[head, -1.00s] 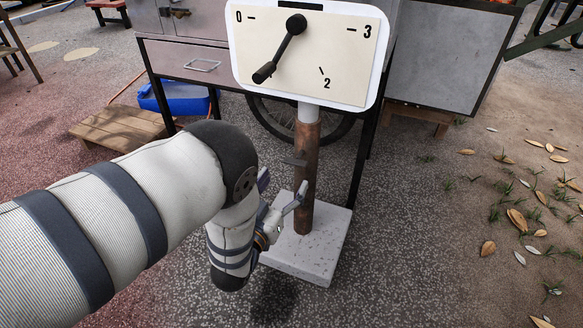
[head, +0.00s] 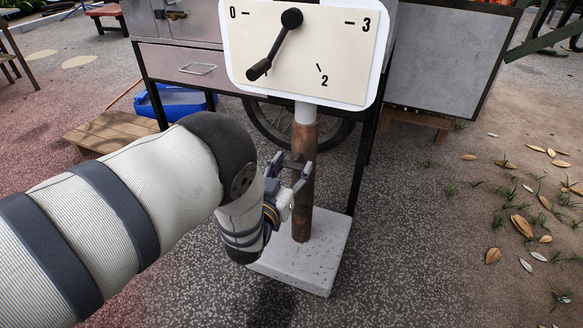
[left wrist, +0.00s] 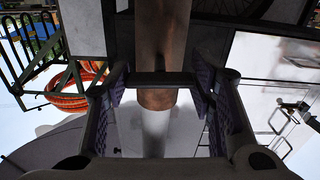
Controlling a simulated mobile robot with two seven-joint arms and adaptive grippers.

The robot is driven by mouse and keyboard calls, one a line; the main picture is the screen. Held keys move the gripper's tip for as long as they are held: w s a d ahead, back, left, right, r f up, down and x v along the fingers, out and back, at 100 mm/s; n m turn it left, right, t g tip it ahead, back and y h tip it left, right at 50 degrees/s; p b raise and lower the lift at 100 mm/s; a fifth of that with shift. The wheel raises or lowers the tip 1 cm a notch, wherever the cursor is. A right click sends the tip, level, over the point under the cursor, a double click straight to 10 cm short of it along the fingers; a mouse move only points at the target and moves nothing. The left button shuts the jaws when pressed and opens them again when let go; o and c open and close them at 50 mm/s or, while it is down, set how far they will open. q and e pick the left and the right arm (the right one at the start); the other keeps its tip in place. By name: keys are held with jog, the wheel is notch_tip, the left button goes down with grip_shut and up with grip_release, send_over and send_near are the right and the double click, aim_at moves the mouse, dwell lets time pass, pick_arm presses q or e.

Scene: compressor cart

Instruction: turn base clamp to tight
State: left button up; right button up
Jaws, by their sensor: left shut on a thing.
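The base clamp (head: 294,164) is a dark small bar at the copper-brown post (head: 303,200). The post stands upright on a pale square base slab (head: 315,260). My left gripper (head: 290,171) is at the left side of the post, its fingers around the clamp bar. In the left wrist view the bar (left wrist: 160,78) runs crosswise between the two purple-padded fingers of my left gripper (left wrist: 160,90), in front of the post (left wrist: 160,30). The gripper is shut on the bar. My fingers partly hide the clamp in the head view. My right gripper is not in view.
Above the post is a white dial panel (head: 345,60) with a black lever (head: 275,47) pointing down-left. A metal cart (head: 195,65) with a wheel stands behind. A wooden step (head: 110,130) and blue tub (head: 175,101) are left. Leaf-strewn ground lies right.

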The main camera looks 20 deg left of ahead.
pick_arm(q)
jog(key=shift+m, duration=0.5)
jog(key=o, duration=1.2)
jog(key=shift+c, duration=0.2)
jog(key=shift+s, duration=0.15)
jog(key=s, duration=1.1)
jog(key=shift+s+a, duration=0.25)
jog(key=shift+s, duration=0.15)
